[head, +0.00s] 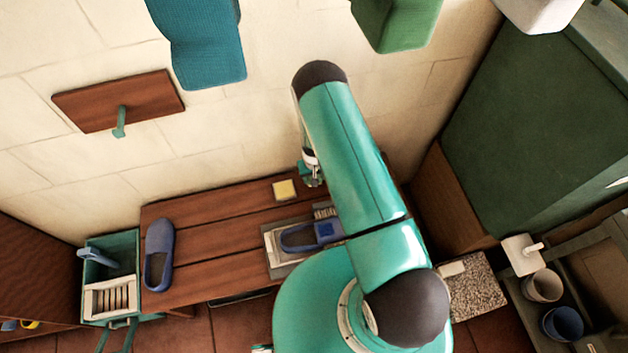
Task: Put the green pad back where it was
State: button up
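I cannot pick out the green pad with certainty. A small teal-green piece shows at my gripper (311,172), but I cannot tell whether it is a finger or a held pad. My gripper is mostly hidden behind my arm, above the back of the wooden bench (215,207), and its opening is not clear. A yellow pad (285,190) lies on the bench just left of and below my gripper in the picture. A tray (273,250) on the bench, partly covered by my arm, holds a blue shoe (300,238) and a brush-like item.
Another blue shoe (159,254) lies at the bench's left end. A green caddy (110,250) stands left of it. A wooden wall board (120,101) has a peg. Teal (205,50) and green (398,22) hanging things are above. Two cups (541,287) (562,323) are at right.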

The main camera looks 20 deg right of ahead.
jog(key=shift+f, duration=1.5)
jog(key=shift+f, duration=0.1)
jog(key=shift+f, duration=0.1)
jog(key=o, duration=0.9)
jog(key=shift+o, duration=0.2)
notch_tip(320, 180, up, 12)
jog(key=shift+r, duration=0.2)
